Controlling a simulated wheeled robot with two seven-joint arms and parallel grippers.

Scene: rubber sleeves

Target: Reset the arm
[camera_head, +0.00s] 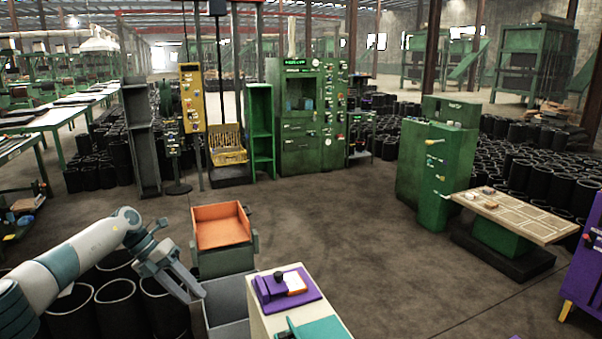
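My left arm comes in from the left, a white and teal arm. Its grey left gripper (196,291) hangs over the black rubber sleeves (112,310) on the floor, just left of the grey bin. Its fingers point down and to the right. They look a little apart, with nothing seen between them, but the angle hides the exact gap. My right gripper is not in view.
An orange-lined bin (220,226) stands right of my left gripper. A grey open bin (229,310) and a cream stand with a purple device (287,288) are closer. Green machines (312,120) stand behind. The concrete floor (350,220) is clear in the middle.

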